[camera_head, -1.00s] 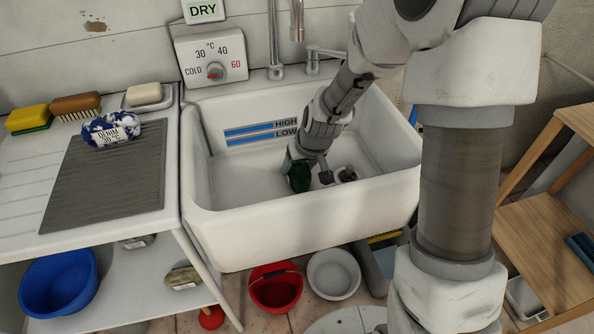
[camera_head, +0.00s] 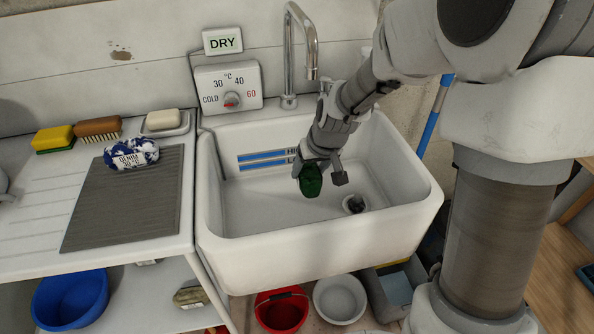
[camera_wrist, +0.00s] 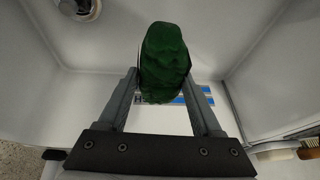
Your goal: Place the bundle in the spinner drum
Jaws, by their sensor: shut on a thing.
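My gripper (camera_head: 326,176) is shut on a dark green bundle (camera_head: 311,181) and holds it inside the white sink basin, above its floor. In the wrist view the green bundle (camera_wrist: 165,62) sits between the two fingertips and sticks out past them. A blue and white bundle (camera_head: 132,154) labelled DENIM 30 °C lies on the grey ribbed mat at the left. I cannot make out a spinner drum in the present views.
The sink (camera_head: 320,240) has high walls around my gripper, with a tap (camera_head: 304,50) behind and a drain (camera_head: 353,204) in its floor. Blue (camera_head: 70,300), red (camera_head: 281,312) and white (camera_head: 340,299) bowls or buckets stand below. A dial panel (camera_head: 228,88) hangs behind.

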